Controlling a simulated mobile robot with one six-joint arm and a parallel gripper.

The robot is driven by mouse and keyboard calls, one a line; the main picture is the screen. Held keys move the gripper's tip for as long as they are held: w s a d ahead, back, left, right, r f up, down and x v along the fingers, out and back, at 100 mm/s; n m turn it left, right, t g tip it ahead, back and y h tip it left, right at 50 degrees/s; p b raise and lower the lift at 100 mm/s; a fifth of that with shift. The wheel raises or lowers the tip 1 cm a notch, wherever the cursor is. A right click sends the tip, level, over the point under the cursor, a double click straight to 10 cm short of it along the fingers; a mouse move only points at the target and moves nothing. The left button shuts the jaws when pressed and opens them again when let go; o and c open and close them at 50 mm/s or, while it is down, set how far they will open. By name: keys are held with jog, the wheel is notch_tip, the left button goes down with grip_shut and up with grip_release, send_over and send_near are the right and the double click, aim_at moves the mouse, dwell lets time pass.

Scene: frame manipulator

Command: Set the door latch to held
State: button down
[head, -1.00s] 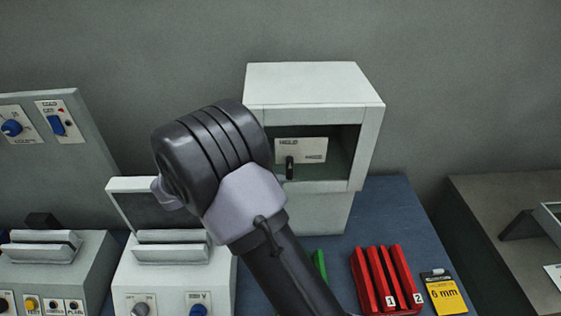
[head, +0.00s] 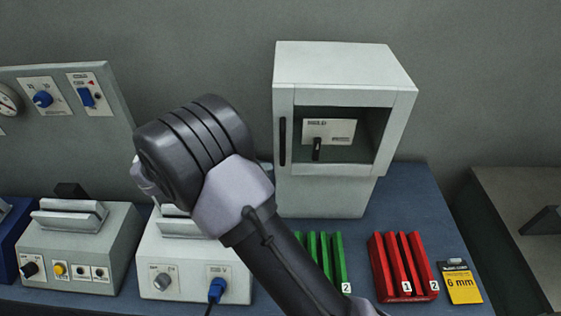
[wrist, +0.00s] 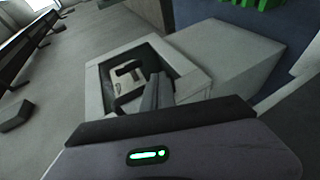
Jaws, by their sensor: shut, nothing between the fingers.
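In the head view the latch plate (head: 340,130) sits inside the recess of a pale cabinet (head: 345,65). A label shows at its upper left and another, unreadable, at its lower right. A short black latch lever (head: 317,149) stands out below the upper-left label. In the wrist view the cabinet's frame (wrist: 97,90) surrounds the recess, with a pale plate and black bar-like parts inside. My gripper (wrist: 157,82) is shut and empty, its grey fingers in front of the recess. I cannot tell whether they touch the lever. My wrist hides the fingers in the head view.
A black vertical handle (head: 283,141) is on the cabinet's left front edge. Green bars (head: 325,258) and red bars (head: 402,266) stand in front, beside a yellow 6 mm card (head: 460,282). A white control box (head: 190,262) and a switch panel (head: 65,125) are to the left.

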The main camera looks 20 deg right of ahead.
jog(key=a, duration=0.3)
jog(key=shift+a, duration=0.3)
jog(key=s+d+f+y+b, duration=0.1)
jog(key=s+f+y+b, duration=0.25)
jog(key=s+b, duration=0.2)
jog(key=s+d+f+m+y+b, duration=0.1)
jog(key=s+d+f+y+b, duration=0.1)
jog(key=s+y+b, duration=0.3)
jog(key=s+d+f+y+b, duration=0.1)
jog(key=s+f+y+b, duration=0.1)
jog(key=s+b, duration=0.4)
jog(key=s+a+f+m+t+y+b, duration=0.1)
jog(key=s+a+f+t+y+b, duration=0.4)
jog(key=s+b, duration=0.1)
jog(key=shift+s+m+t+y+b, duration=0.25)
jog(key=shift+m+t+y+b, duration=0.15)
jog(key=shift+b, duration=0.25)
jog(key=shift+a+f, duration=0.1)
